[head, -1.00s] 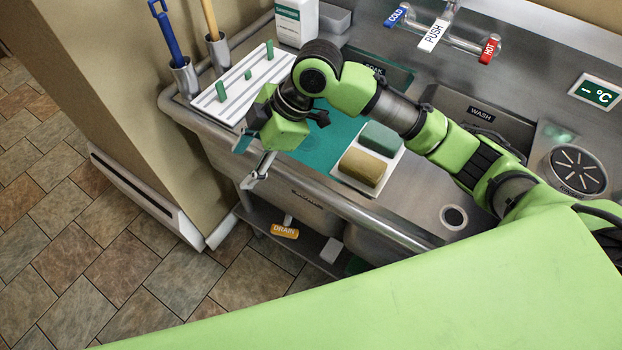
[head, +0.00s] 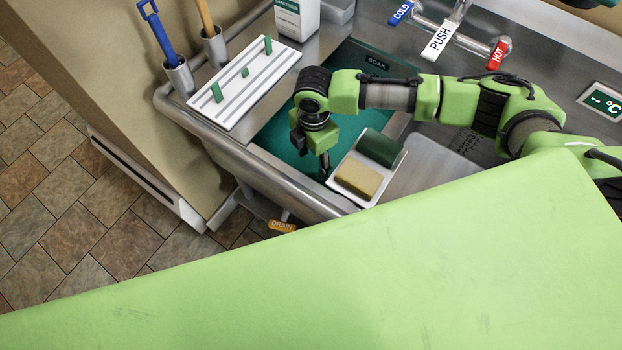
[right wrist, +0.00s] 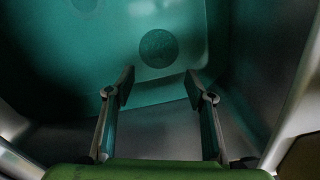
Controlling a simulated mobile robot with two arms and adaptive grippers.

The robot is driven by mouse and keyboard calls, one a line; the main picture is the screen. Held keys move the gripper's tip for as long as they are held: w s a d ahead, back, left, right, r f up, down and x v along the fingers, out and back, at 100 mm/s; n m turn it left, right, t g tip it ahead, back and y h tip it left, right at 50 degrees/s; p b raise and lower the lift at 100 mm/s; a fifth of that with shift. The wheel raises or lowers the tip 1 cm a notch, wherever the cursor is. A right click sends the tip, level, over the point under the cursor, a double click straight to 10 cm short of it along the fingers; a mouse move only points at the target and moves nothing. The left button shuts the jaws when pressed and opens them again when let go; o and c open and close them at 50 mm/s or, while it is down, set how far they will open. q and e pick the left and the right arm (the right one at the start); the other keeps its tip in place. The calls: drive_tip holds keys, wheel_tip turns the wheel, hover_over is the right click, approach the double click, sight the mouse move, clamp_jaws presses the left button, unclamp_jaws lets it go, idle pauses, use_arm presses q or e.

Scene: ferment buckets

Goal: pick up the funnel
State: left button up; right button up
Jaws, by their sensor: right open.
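I cannot make out a funnel for certain in either view. In the right wrist view a dark round shape (right wrist: 159,48) shows on the teal floor of the soak basin; I cannot tell whether it is a drain or the funnel. My right gripper (head: 318,160) points down over the soak basin (head: 275,138), left of the sponge tray. In the right wrist view its fingers (right wrist: 160,88) are apart with nothing between them, and the round shape lies beyond the tips. My left gripper is not in view.
A white tray with a green sponge (head: 380,148) and a tan sponge (head: 359,180) sits close right of the gripper. A slotted white rack (head: 243,88) stands left of the basin. The tap (head: 450,25) is behind. The basin's metal front rim (head: 255,165) runs close by.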

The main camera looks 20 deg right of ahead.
sight(313, 176)
wheel_tip(313, 176, down, 4)
drive_tip(key=shift+f, duration=0.2)
drive_tip(key=shift+w+a+f+p, duration=0.1)
drive_tip(key=shift+f+p, duration=0.65)
drive_tip(key=shift+f, duration=1.85)
drive_tip(key=c, duration=1)
drive_tip(key=shift+c, duration=0.2)
